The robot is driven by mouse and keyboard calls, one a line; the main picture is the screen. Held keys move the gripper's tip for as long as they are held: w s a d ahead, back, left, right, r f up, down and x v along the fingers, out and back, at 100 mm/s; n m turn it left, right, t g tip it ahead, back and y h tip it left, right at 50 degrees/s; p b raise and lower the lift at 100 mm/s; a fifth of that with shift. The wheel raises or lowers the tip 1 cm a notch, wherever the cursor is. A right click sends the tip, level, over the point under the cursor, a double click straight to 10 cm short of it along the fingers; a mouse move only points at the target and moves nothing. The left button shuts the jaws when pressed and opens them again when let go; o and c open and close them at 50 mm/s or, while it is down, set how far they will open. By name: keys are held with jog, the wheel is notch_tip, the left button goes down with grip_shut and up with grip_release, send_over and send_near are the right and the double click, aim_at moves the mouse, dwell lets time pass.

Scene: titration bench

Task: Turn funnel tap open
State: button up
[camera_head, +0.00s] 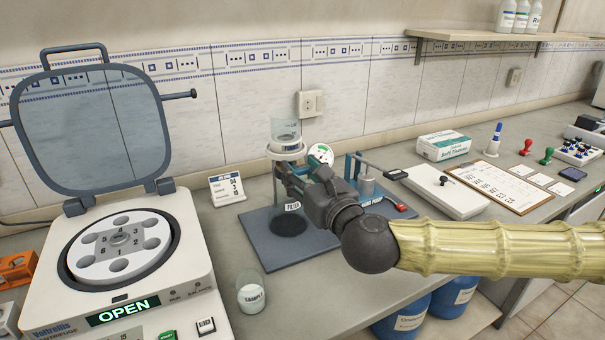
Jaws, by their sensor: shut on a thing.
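The clear funnel (285,125) stands upright in a white ring on a stand above a dark blue base plate (262,243). My gripper (284,176) reaches in from the right, just below the ring, at the height of the funnel's stem. Its fingers are shut on the funnel tap, which they and the gripper body hide. Which way the tap's handle points cannot be told.
An open centrifuge (190,225) fills the left. A small sample beaker (250,297) stands near the front edge. A blue hand pump (367,186) stands close behind my gripper. A tissue box (443,146) and clipboard (498,186) lie to the right.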

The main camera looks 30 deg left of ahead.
jog(key=shift+n, duration=0.4)
jog(key=n, duration=0.3)
jog(key=shift+n, duration=0.3)
jog(key=n, duration=0.4)
jog(key=shift+s+a+n+p, duration=0.1)
jog(key=shift+n+p, duration=0.2)
jog(key=shift+p, duration=0.1)
jog(key=n, duration=0.4)
jog(key=shift+n, duration=0.3)
jog(key=shift+f+n, duration=0.1)
jog(key=shift+n, duration=1.8)
jog(key=o, duration=1)
